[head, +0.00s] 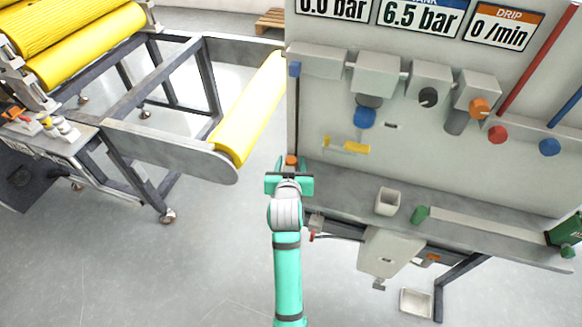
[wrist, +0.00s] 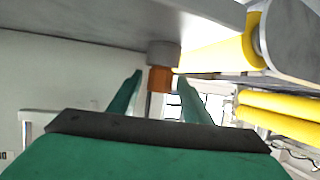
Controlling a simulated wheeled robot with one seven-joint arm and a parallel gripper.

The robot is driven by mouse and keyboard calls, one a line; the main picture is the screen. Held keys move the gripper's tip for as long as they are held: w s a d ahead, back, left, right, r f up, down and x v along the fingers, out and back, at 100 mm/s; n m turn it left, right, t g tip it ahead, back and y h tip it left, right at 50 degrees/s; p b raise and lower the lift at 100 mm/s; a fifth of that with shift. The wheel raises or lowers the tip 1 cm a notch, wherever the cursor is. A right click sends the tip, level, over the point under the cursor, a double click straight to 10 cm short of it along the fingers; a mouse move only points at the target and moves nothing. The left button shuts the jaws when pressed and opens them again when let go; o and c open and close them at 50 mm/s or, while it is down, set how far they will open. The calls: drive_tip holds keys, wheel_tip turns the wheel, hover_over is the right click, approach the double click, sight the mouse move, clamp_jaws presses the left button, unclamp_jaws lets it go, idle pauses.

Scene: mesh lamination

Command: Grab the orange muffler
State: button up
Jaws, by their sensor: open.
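The orange muffler (head: 291,159) is a small orange cylinder at the left end of the panel's grey shelf in the head view. In the wrist view the muffler (wrist: 160,80) is joined to a grey fitting (wrist: 163,52) against a grey surface. My gripper (head: 290,169) is green and open, with its fingers pointing at the muffler. In the wrist view the muffler shows between the two fingertips of my gripper (wrist: 161,78). I cannot tell whether the fingertips reach past it, and I see no clear contact.
The grey shelf (head: 470,225) carries a small cup (head: 388,202) and a green-ended bar. Above it is a panel with valves, including an orange knob (head: 480,108). A machine with yellow rollers (head: 250,108) stands on the left.

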drive_tip(key=shift+w+f, duration=0.15)
drive_tip(key=shift+w, duration=0.15)
drive_tip(key=shift+c, duration=0.4)
drive_tip(key=c, duration=1)
clamp_jaws()
drive_tip(key=shift+r, duration=0.2)
